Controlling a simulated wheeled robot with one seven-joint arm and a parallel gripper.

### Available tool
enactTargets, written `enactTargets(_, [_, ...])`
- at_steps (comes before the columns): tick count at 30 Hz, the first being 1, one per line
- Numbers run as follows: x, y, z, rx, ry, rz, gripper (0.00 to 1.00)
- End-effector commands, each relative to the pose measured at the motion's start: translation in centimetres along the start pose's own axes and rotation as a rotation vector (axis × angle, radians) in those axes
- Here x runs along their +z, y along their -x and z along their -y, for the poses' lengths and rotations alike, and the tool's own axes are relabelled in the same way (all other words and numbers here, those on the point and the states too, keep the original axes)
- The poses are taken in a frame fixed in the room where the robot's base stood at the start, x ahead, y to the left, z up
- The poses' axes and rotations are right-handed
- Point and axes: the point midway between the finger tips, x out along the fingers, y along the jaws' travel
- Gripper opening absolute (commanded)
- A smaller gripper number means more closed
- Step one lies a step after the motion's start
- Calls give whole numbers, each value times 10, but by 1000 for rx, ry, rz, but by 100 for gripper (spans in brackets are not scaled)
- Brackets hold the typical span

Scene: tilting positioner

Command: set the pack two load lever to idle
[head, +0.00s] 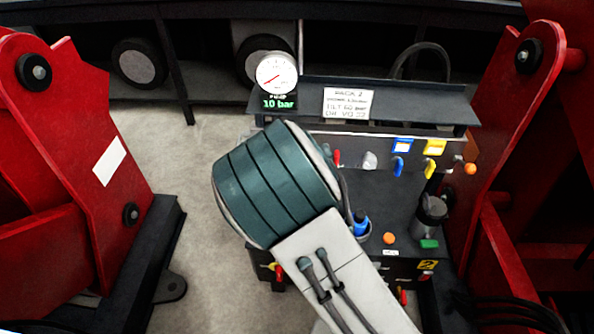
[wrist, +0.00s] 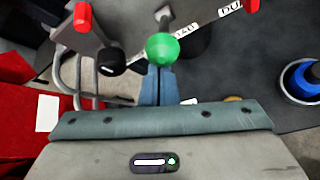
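The pack's load lever has a green ball knob (wrist: 163,48) on a grey stem (wrist: 163,14). It shows in the wrist view beside an upside-down label that seems to read LOAD (wrist: 186,33). My gripper (wrist: 159,72) has its two blue-grey fingers together, with only a thin line between them. Its tips are right at the near side of the green knob; whether they touch it I cannot tell. In the head view my forearm hides the lever and the gripper. A yellow 2 plate (head: 428,265) marks the pack's front.
A black ball knob (wrist: 110,62) and red knobs (wrist: 82,17) stand close by. A blue-topped item (wrist: 302,80) is at right. Red frames (head: 75,170) flank the pack (head: 390,210).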

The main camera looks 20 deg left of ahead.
Motion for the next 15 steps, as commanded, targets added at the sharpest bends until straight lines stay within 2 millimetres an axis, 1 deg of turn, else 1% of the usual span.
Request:
enactTargets(1, [3, -1, 0, 1, -3, 8, 0])
enactTargets(5, [-5, -5, 3, -1, -2, 8, 0])
enactTargets(8, [-20, -12, 6, -3, -1, 5, 0])
enactTargets(11, [-39, -21, 9, -7, -1, 4, 0])
enactTargets(12, [-30, -4, 3, -4, -5, 7, 0])
enactTargets(15, [-27, 23, 3, -5, -7, 6, 0])
